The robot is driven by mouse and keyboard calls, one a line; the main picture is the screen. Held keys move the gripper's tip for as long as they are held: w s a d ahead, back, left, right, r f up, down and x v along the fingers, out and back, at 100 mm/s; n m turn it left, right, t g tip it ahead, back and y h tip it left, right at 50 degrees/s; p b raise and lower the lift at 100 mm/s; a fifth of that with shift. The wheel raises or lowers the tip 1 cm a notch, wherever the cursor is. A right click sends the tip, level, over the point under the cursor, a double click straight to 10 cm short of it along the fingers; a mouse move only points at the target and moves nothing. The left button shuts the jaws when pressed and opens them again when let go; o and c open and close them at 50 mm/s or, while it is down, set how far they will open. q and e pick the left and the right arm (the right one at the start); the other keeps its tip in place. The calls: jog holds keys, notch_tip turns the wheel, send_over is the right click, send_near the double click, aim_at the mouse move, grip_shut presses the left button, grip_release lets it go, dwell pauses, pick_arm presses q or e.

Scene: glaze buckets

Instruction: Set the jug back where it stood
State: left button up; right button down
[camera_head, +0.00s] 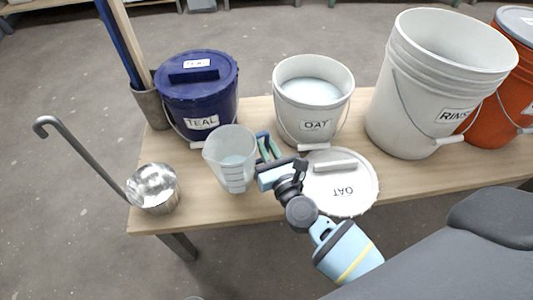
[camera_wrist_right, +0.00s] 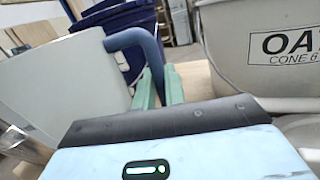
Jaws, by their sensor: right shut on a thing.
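The jug (camera_head: 230,160) is a translucent pale measuring jug with marks on its side and a dark blue handle. It is upright over the table, between the teal bucket and the oat lid; I cannot tell whether its base touches the wood. My right gripper (camera_head: 268,148) is at the jug's right side, shut on the handle. In the right wrist view, the green fingers (camera_wrist_right: 158,90) are at the blue handle (camera_wrist_right: 140,40), with the jug's wall (camera_wrist_right: 60,85) to the left. My left gripper is not in view.
The blue TEAL bucket (camera_head: 203,107) is lidded behind the jug. The open OAT bucket (camera_head: 313,110) stands right, its lid (camera_head: 340,195) in front. A ladle (camera_head: 153,187) stands left. The white rinse bucket (camera_head: 420,100) and an orange bucket (camera_head: 515,70) are farther right. The table (camera_head: 200,205) edge is near.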

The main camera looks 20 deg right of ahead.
jog(key=shift+w+f+b, duration=0.1)
jog(key=shift+f+b, duration=0.9)
jog(key=shift+f, duration=0.9)
jog(key=c, duration=1.5)
grip_release()
jog(key=shift+o, duration=0.2)
jog(key=shift+r, duration=0.25)
jog(key=s, duration=0.8)
jog(key=s+f, duration=0.1)
jog(key=s, duration=0.3)
